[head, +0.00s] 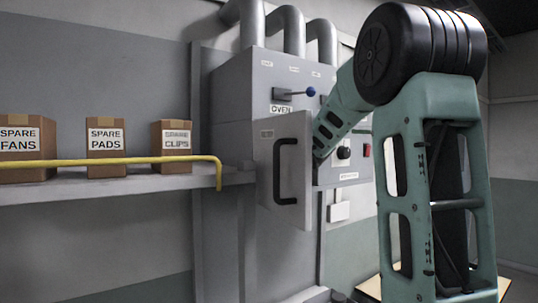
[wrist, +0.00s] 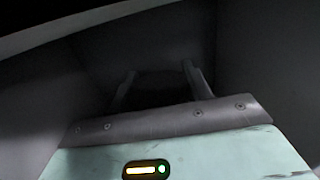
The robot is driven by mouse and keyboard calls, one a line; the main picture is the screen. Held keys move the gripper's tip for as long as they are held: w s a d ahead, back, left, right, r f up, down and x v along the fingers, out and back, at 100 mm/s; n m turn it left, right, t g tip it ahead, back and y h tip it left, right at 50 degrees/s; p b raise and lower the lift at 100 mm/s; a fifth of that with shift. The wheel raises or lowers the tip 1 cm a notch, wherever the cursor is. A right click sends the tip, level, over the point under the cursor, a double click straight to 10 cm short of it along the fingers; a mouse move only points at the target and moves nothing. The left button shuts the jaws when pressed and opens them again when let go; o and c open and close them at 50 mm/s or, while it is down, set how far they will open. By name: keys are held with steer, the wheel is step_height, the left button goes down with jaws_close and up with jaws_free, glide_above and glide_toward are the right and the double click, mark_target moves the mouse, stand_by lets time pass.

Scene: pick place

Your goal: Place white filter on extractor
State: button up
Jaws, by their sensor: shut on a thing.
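In the wrist view my gripper (wrist: 160,84) reaches into a dark grey, box-like space. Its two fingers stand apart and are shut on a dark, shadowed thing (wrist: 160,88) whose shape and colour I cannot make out. I cannot pick out a white filter in either view. In the head view my arm reaches behind the open grey door (head: 285,170) of a tall cabinet (head: 232,105) labelled OVEN, and the door hides my gripper. Nothing in view is clearly marked as the extractor. Thick grey pipes (head: 293,30) rise from the cabinet's top.
A shelf (head: 110,188) at left carries boxes marked SPARE FANS (head: 27,150), SPARE PADS (head: 106,147) and SPARE CLIPS (head: 171,147), with a yellow rail (head: 120,161) along its front. The door's black handle (head: 284,170) faces out. Grey walls stand close around my gripper.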

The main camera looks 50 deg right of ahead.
steer(key=shift+s+f, duration=0.15)
steer(key=shift+f, duration=0.5)
steer(key=shift+f, duration=0.1)
steer(key=o, duration=1)
steer(key=shift+o, duration=0.2)
steer(key=b+v, duration=0.4)
steer(key=v, duration=0.8)
